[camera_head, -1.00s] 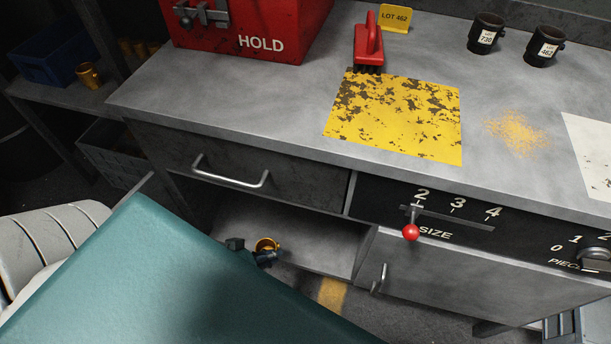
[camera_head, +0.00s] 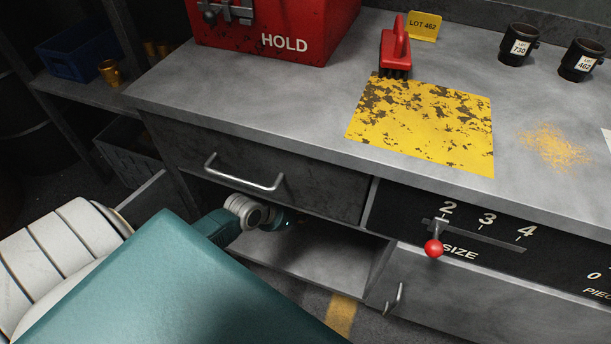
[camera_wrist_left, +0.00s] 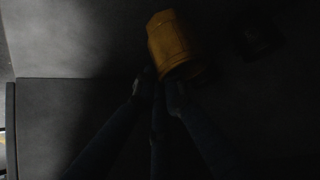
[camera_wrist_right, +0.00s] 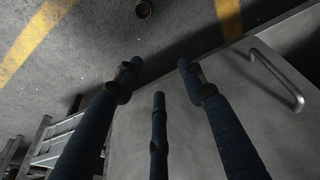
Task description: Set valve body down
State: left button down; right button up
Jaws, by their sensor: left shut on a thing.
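The brass-yellow valve body (camera_wrist_left: 174,42) shows in the dim left wrist view, at the fingertips of my left gripper (camera_wrist_left: 160,88). The gripper is shut on it. In the head view my left gripper (camera_head: 284,221) reaches into the open compartment (camera_head: 320,262) below the drawer. Its fingers and the valve body are mostly hidden there by the bench front. I cannot tell whether the valve body touches a surface. My right gripper (camera_wrist_right: 160,72) is open and empty in the right wrist view, near a cabinet front.
The drawer (camera_head: 270,175) is above the compartment. A red-knobbed size lever (camera_head: 433,248) is to its right. The bench top holds a red HOLD box (camera_head: 285,40), a brush (camera_head: 395,50), a worn yellow patch (camera_head: 420,125) and black cups (camera_head: 518,45). A dark block (camera_wrist_left: 256,36) shows beside the valve body.

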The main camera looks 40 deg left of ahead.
aim_at(305, 221)
pick_arm(q)
notch_tip(305, 221, down, 6)
jog(key=shift+r+b, duration=0.2)
jog(key=shift+b, duration=1.05)
jog(key=shift+w, duration=0.15)
pick_arm(e)
jog(key=shift+w+a+r+t, duration=0.1)
jog(key=shift+w+a+t, duration=0.05)
jog(key=shift+w+t, duration=0.15)
jog(key=shift+w+a+r+t, duration=0.1)
jog(key=shift+w+t, duration=0.1)
jog(key=shift+w, duration=0.15)
pick_arm(q)
jog(key=shift+f, duration=0.1)
jog(key=c, duration=1.8)
grip_release()
jog(key=shift+c, duration=0.2)
pick_arm(e)
jog(key=shift+w, duration=0.25)
